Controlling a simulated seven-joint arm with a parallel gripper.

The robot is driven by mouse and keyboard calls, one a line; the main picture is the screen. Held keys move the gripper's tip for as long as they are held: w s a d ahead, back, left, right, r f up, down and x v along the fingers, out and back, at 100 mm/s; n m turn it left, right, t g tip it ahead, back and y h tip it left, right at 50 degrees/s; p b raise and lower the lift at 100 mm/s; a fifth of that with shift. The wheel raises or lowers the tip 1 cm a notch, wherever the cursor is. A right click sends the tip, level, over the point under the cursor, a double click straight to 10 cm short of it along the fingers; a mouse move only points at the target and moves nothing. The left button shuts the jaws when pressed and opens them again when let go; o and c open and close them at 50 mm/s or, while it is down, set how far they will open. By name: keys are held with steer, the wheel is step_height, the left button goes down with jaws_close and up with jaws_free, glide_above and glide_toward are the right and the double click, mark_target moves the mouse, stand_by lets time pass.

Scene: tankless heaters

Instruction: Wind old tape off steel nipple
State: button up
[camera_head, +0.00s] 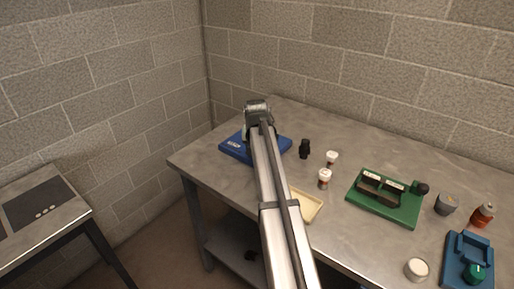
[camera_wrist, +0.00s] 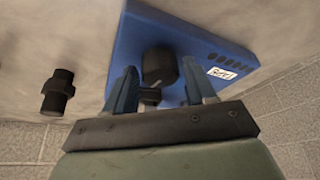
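A blue fixture (camera_head: 236,151) sits at the table's back left corner, partly hidden by my arm. It fills the middle of the wrist view (camera_wrist: 205,45), with a white label on it. A dark cylindrical piece (camera_wrist: 159,64) stands on it, with a smaller dark piece (camera_wrist: 149,96) nearer the gripper; I cannot tell which is the steel nipple, and no tape can be made out. My gripper (camera_wrist: 159,70) has its blue fingers apart on either side of the dark cylinder, with narrow gaps showing. In the head view the fingers are hidden.
A black fitting (camera_head: 304,148) stands right of the fixture, with two white-topped small containers (camera_head: 324,178) nearby. A cream tray (camera_head: 306,205) lies beside my arm. A green holder (camera_head: 385,207), grey cup (camera_head: 445,204), orange bottle (camera_head: 482,215) and teal device (camera_head: 467,262) are farther right.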

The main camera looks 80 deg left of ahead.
steer(key=shift+o, duration=0.9)
steer(key=shift+r, duration=0.1)
steer(key=v, duration=1.3)
steer(key=shift+r, duration=0.3)
